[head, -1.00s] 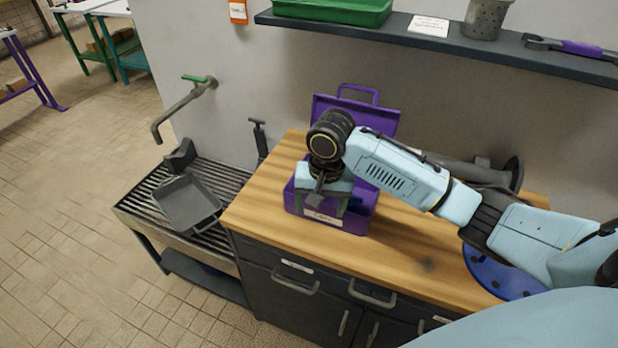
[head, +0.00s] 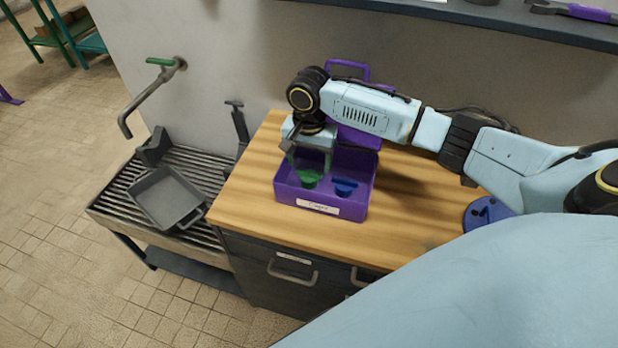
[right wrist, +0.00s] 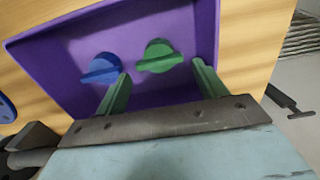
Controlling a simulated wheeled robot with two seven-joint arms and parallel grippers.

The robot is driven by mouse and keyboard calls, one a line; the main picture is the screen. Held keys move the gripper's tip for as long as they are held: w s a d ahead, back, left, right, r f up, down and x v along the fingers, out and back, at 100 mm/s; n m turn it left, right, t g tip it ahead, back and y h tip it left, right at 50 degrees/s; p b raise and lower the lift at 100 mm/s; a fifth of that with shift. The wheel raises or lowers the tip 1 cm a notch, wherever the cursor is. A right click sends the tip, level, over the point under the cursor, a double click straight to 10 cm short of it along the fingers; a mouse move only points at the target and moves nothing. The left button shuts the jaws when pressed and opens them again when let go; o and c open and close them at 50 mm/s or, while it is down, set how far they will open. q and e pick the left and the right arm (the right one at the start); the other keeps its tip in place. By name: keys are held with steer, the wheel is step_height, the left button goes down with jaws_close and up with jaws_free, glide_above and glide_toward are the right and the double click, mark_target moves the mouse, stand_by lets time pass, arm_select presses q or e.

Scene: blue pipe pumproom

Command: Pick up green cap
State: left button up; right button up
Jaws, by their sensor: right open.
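The green cap (head: 309,178) sits inside an open purple box (head: 320,206), to the left of a blue cap (head: 344,187). In the right wrist view the green cap (right wrist: 158,57) lies a little beyond and between the two green fingers, with the blue cap (right wrist: 101,69) to its left. My right gripper (head: 309,160) hangs over the box's left part, just above the green cap. Its fingers are apart with nothing between them, and I see no contact with the cap. My left gripper is not in view.
The box stands on a wooden counter (head: 255,215), its raised lid (head: 357,135) behind the gripper. A slatted sink stand (head: 130,190) with a grey tray (head: 166,199) is at left. A shelf (head: 470,22) hangs above. A blue round flange (head: 486,214) lies at right.

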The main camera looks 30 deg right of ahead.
mark_target(310, 170)
step_height(310, 170, down, 5)
steer(key=shift+r, duration=0.15)
steer(key=c, duration=0.7)
steer(key=shift+c, duration=0.2)
steer(key=shift+r, duration=0.2)
